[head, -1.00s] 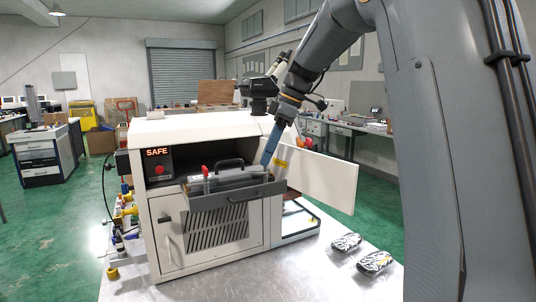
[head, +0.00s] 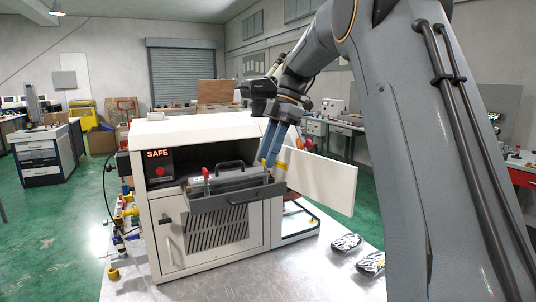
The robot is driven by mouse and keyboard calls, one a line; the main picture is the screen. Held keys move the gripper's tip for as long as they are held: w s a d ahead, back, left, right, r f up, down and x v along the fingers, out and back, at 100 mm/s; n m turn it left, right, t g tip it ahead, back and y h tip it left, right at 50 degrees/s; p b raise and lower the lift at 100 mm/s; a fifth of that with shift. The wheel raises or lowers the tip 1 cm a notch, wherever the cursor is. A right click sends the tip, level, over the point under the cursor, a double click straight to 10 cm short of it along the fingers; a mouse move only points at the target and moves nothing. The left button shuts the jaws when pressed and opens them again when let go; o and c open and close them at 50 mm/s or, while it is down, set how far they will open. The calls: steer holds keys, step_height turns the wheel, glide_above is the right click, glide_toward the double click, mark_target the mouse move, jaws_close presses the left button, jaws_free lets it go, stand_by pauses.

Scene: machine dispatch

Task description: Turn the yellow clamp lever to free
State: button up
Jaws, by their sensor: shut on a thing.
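The white machine (head: 215,135) has a grey drawer (head: 236,198) pulled out at its front. A yellow clamp lever (head: 281,166) shows at the drawer's right end, partly hidden by my fingers. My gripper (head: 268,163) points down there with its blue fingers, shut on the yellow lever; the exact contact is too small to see. A red-topped clamp (head: 206,173) stands at the drawer's left end. A grey part with a black handle (head: 230,164) lies in the drawer between the two.
A white door (head: 325,184) stands open right of the drawer, close to my gripper. A display (head: 158,154) reads SAFE above a red button. Two patterned parts (head: 346,243) lie on the metal table at the right. Yellow fittings (head: 128,211) line the machine's left side.

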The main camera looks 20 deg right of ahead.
stand_by(0.3)
steer(key=o, duration=1)
steer(key=shift+o, duration=0.2)
steer(key=b+v, duration=0.2)
steer(key=v, duration=0.5)
steer(key=shift+r, duration=0.4)
steer(key=shift+d, duration=0.1)
